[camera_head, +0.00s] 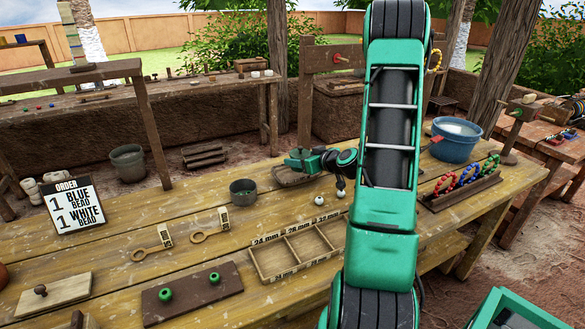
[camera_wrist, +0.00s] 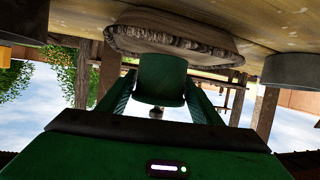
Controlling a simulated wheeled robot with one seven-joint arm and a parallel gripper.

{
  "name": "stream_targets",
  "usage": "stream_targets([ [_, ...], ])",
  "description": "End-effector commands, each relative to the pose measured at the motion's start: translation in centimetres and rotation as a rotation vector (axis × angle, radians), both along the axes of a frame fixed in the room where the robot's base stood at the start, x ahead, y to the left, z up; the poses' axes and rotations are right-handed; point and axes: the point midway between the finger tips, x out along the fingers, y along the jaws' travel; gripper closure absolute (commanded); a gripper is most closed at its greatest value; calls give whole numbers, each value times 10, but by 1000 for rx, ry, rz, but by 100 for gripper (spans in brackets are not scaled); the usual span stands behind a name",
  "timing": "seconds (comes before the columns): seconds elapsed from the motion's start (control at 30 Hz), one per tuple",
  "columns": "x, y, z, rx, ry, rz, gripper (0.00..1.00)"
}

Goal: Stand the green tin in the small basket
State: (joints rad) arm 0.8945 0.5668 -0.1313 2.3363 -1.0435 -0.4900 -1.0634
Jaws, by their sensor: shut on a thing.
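My gripper (camera_head: 303,161) reaches left over the workbench. Its jaws are shut on the green tin (camera_wrist: 162,78), which shows between the two green fingers in the wrist view. The small basket (camera_wrist: 178,42) is a low, brown, oval container on the bench; it also shows in the head view (camera_head: 292,178), just below my gripper. In the wrist view, which is upside down, the tin overlaps the basket's rim, and I cannot tell whether they touch. The inside of the basket is hidden.
A grey-green pot (camera_head: 243,192) stands left of the basket. A divided wooden tray (camera_head: 257,264) lies in front, with loose beads (camera_head: 319,200) behind it. A blue tub (camera_head: 456,148) and a bead rack (camera_head: 463,196) stand at the right. An order sign (camera_head: 75,203) stands at the left.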

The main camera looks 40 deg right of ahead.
Motion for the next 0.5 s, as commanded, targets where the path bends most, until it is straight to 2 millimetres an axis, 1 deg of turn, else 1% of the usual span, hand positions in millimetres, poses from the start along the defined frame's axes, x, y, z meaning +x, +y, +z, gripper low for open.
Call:
stream_targets([
  [0.1,3,8,-17,5,4,9,63],
  [0.2,5,12,-28,5,2,14,63],
  [0.33,6,14,-35,2,1,18,63],
  [0.5,7,16,-36,1,0,20,63],
])
